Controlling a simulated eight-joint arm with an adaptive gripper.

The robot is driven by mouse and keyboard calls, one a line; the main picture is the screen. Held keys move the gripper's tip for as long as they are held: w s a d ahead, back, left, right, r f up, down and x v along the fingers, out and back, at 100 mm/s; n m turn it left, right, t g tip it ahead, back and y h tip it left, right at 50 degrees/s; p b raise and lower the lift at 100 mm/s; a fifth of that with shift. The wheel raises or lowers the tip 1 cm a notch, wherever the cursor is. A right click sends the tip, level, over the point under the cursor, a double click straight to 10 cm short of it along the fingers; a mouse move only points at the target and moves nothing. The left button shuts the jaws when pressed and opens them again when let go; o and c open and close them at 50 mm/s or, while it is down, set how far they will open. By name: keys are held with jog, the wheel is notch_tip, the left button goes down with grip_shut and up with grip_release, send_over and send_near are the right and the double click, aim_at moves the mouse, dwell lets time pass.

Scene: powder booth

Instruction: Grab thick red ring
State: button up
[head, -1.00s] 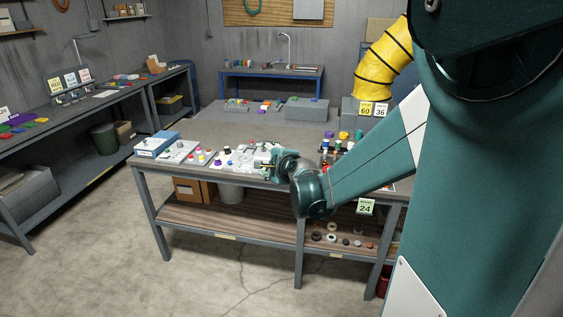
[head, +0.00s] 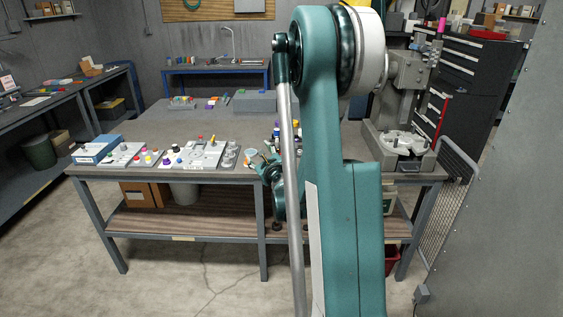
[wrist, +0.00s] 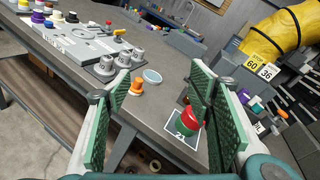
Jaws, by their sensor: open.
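A thick red ring-like piece (wrist: 191,117) shows in the wrist view, right of the middle, on or just above a green piece (wrist: 187,130). They stand on a card marked 21 (wrist: 179,137) near the bench edge. My gripper (wrist: 165,100) is open and empty, its green ribbed pads wide apart. The red piece lies between the pads in the picture, close to the right pad and apart from the left one. In the head view my gripper (head: 262,166) is over the bench's front edge, and my arm hides the red piece.
An orange knob-like piece (wrist: 136,86) and a pale round dish (wrist: 152,76) stand near the left pad. Several grey cylinders (wrist: 122,59) stand beyond on a grey plate. Dark and coloured pieces stand behind the right pad. A yellow hose (wrist: 275,38) hangs at back right.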

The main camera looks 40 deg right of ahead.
jog(key=s+d+f+m+h+b, duration=0.1)
jog(key=s+d+f+m+h, duration=0.2)
jog(key=d+f+m, duration=0.4)
jog(key=d+f, duration=0.1)
jog(key=d, duration=0.3)
jog(key=shift+s+d+f+g, duration=0.25)
jog(key=shift+f+g, duration=0.05)
jog(key=shift+w+b, duration=0.1)
jog(key=shift+b, duration=0.2)
jog(key=shift+x, duration=1.2)
jog(key=shift+d, duration=0.1)
jog(key=shift+b+x, duration=0.7)
jog(key=shift+x, duration=1.85)
jog(key=shift+r, duration=0.2)
jog(key=c, duration=1.1)
